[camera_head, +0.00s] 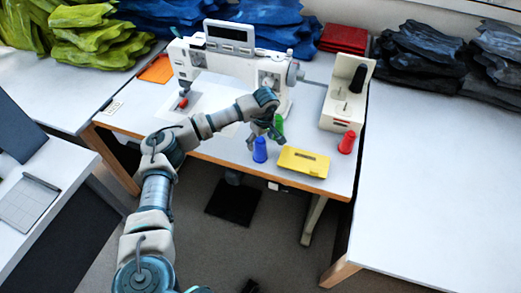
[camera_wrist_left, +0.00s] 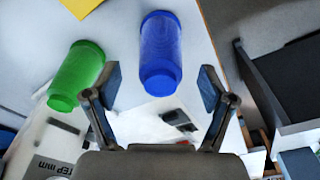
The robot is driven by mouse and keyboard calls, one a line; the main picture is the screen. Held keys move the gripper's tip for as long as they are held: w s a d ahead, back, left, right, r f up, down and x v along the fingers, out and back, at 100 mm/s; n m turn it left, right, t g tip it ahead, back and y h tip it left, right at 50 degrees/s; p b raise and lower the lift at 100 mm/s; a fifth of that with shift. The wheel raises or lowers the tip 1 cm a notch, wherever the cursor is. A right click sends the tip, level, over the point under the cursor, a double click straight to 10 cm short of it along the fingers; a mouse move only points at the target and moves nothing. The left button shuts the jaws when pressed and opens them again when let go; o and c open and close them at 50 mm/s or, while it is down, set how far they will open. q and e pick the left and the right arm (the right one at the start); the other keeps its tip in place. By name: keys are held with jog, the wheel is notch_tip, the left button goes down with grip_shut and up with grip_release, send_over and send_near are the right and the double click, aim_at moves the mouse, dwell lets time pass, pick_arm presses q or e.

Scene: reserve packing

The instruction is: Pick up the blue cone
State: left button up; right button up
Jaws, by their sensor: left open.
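The blue cone (camera_head: 260,150) stands near the front edge of the sewing table. It also shows in the left wrist view (camera_wrist_left: 161,45), ahead of and roughly between my fingertips. My left gripper (camera_head: 264,138) is open and empty, just above and behind the blue cone in the head view. Its two fingers (camera_wrist_left: 162,80) are spread wide in the wrist view, and I cannot tell if either touches the cone. A green cone (camera_head: 279,123) stands close behind, partly hidden by the gripper; in the wrist view it (camera_wrist_left: 78,75) is beside the left finger. My right gripper is not in view.
A yellow case (camera_head: 304,162) lies right of the blue cone, with a red cone (camera_head: 347,143) beyond it. A white sewing machine (camera_head: 225,65) and a cream upright device (camera_head: 345,95) stand behind. The white table on the right (camera_head: 440,180) has free room.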

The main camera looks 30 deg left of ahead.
pick_arm(q)
jog(key=f, duration=0.4)
jog(key=shift+w+a, duration=0.1)
jog(key=shift+a, duration=0.25)
jog(key=shift+r, duration=0.1)
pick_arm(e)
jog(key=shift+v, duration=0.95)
pick_arm(q)
jog(key=shift+c, duration=0.3)
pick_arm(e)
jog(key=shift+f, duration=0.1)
pick_arm(q)
jog(key=c, duration=1.3)
jog(key=shift+r, duration=0.1)
